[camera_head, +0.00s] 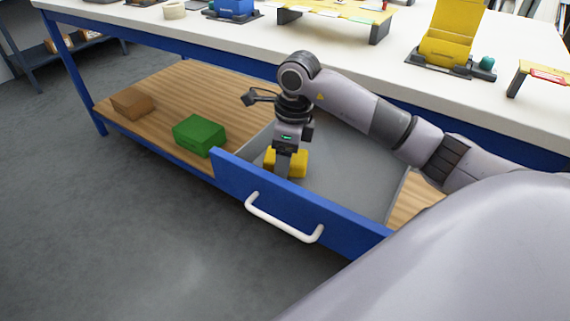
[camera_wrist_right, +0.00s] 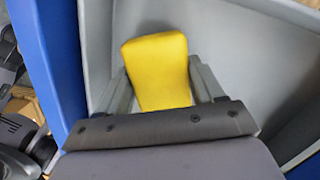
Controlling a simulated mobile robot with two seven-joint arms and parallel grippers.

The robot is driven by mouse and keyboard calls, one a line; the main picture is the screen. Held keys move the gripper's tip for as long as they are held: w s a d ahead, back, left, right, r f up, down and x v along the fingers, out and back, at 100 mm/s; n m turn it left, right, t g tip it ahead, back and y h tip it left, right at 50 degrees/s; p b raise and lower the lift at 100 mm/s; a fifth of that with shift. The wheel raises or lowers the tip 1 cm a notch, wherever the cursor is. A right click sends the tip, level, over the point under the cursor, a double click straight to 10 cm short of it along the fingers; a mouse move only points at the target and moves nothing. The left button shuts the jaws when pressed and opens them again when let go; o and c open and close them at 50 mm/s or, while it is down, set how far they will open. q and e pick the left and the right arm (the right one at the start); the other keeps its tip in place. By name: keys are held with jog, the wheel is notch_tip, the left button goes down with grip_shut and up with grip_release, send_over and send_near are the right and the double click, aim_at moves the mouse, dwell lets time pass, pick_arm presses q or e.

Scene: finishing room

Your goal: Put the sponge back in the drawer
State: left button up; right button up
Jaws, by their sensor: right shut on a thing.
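The yellow sponge (camera_head: 301,163) is low inside the open blue drawer (camera_head: 290,202), near its front panel. My right gripper (camera_head: 285,168) reaches down into the drawer and is shut on the sponge. In the right wrist view the sponge (camera_wrist_right: 158,68) sits between the two fingers of the gripper (camera_wrist_right: 160,92), with the grey drawer floor behind it. I cannot tell whether the sponge touches the floor. The drawer has a white handle (camera_head: 283,218) on its front. My left gripper is not in view.
A green block (camera_head: 199,135) and a brown block (camera_head: 132,103) lie on the wooden shelf (camera_head: 180,90) left of the drawer. The white worktop (camera_head: 350,60) above holds a yellow holder (camera_head: 447,45) and other items. Grey floor in front is clear.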

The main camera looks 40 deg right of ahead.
notch_tip(320, 180, down, 2)
jog(key=shift+f, duration=0.15)
jog(key=shift+f, duration=0.2)
jog(key=o, duration=1.1)
jog(key=shift+r, duration=0.15)
